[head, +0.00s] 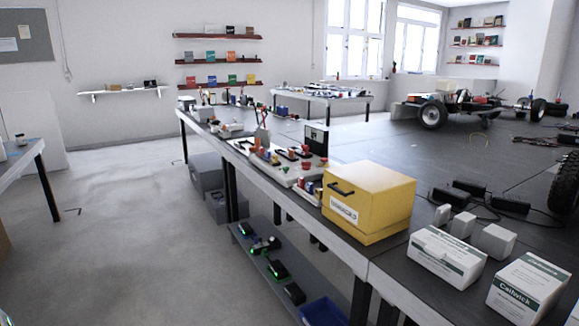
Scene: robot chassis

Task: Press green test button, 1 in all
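I cannot make out a green test button for certain. A pale panel (292,174) with several small red, black and other parts lies on the long dark workbench (345,243), left of a yellow case (368,203). Its parts are too small to identify. On the lower shelf (254,262), several dark devices (278,269) show small green lit spots; I cannot tell whether any is a button. My gripper is not in view.
White boxes (446,258) stand on the bench at the right. A blue bin (322,313) is at the lower shelf's near end. A wheeled chassis (455,108) stands at the back right. The grey floor (125,235) left of the bench is clear; another table (28,155) stands at the left edge.

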